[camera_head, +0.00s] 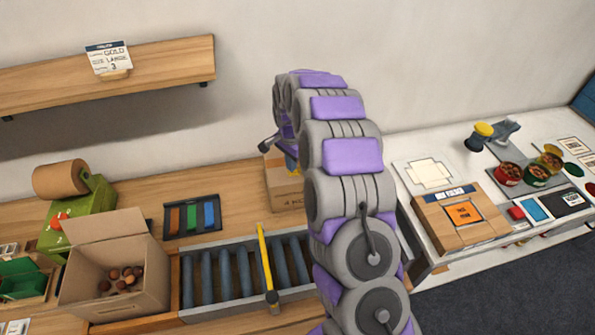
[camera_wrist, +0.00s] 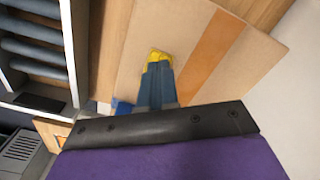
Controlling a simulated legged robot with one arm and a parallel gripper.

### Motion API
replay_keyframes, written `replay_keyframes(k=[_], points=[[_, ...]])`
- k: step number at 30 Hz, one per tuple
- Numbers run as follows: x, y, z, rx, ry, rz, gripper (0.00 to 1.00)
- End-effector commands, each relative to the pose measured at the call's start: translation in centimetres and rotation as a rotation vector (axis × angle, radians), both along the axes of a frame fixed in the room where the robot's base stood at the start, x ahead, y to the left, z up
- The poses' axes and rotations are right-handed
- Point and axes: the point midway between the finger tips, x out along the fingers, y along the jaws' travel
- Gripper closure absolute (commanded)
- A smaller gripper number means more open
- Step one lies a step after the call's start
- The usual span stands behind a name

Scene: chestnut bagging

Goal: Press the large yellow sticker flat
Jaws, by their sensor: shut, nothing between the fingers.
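A closed cardboard box (camera_head: 285,190) with printed marks stands on the bench behind the roller conveyor, partly hidden by my arm. In the wrist view, the box top (camera_wrist: 240,75) carries a brown-orange tape strip. My gripper (camera_wrist: 159,62) is shut, its blue fingers together and pointing at the box. A small yellow patch (camera_wrist: 158,53) shows around the fingertips. It appears to be the yellow sticker, mostly covered by the fingers; I cannot tell whether it lies flat or whether the fingers touch it. In the head view my gripper is largely hidden by my arm.
The roller conveyor (camera_head: 205,280) with a yellow bar (camera_head: 265,255) runs in front. An open box of chestnuts (camera_head: 115,300) stands left. A tray of coloured strips (camera_head: 192,217) lies behind the rollers. The right-hand table (camera_head: 400,172) holds tins and a box with an orange label.

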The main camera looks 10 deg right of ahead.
Motion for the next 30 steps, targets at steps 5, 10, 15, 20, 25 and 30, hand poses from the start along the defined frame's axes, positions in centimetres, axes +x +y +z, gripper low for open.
replay_keyframes(k=[5, 10, 15, 20, 25, 30], points=[[0.01, 0.00, 0.01, 0.000, 0.000, 0.000, 1.00], [0.00, 0.00, 0.01, 0.000, 0.000, 0.000, 1.00], [0.00, 0.00, -0.01, 0.000, 0.000, 0.000, 1.00], [0.00, 0.00, -0.09, 0.000, 0.000, 0.000, 1.00], [0.00, 0.00, -0.32, 0.000, 0.000, 0.000, 1.00], [-0.01, -0.01, -0.54, -0.001, 0.001, 0.000, 1.00]])
